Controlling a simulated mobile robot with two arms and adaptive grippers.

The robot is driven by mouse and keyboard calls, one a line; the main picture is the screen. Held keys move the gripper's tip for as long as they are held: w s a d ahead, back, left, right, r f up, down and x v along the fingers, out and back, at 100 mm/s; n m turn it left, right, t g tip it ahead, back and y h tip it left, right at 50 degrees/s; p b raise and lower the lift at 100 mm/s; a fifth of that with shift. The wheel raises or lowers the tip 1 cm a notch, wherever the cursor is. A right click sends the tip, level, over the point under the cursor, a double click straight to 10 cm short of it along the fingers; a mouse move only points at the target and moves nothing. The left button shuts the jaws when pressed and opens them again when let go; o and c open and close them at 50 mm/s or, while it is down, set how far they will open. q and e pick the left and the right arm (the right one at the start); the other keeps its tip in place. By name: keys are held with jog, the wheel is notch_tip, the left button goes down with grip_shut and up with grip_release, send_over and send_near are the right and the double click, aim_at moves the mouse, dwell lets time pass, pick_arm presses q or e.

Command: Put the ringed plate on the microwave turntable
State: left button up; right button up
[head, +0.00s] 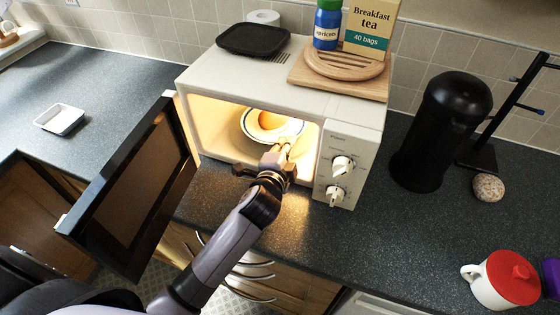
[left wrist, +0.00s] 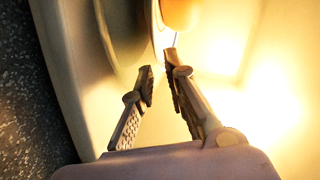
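The ringed plate (head: 248,124), white with a dark blue ring, is inside the lit microwave (head: 225,80), with a rounded orange-brown food item (head: 270,120) on it. In the left wrist view, a strip of the plate's rim (left wrist: 158,22) shows just past the fingertips. A greyish round surface, apparently the turntable (left wrist: 124,35), lies beneath it; I cannot tell whether they touch. My left gripper (head: 286,143) is at the opening, at the plate's near edge. Its fingers (left wrist: 160,70) are apart, with a narrow gap and nothing visibly clamped. My right gripper is not in view.
The microwave door (head: 130,190) stands open at left. On top are a black tray (head: 253,39), a wooden board (head: 345,85), a blue jar (head: 327,25) and a tea box (head: 370,28).

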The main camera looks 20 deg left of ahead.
pick_arm(q)
jog(key=b+v, duration=0.1)
jog(key=v, duration=0.8)
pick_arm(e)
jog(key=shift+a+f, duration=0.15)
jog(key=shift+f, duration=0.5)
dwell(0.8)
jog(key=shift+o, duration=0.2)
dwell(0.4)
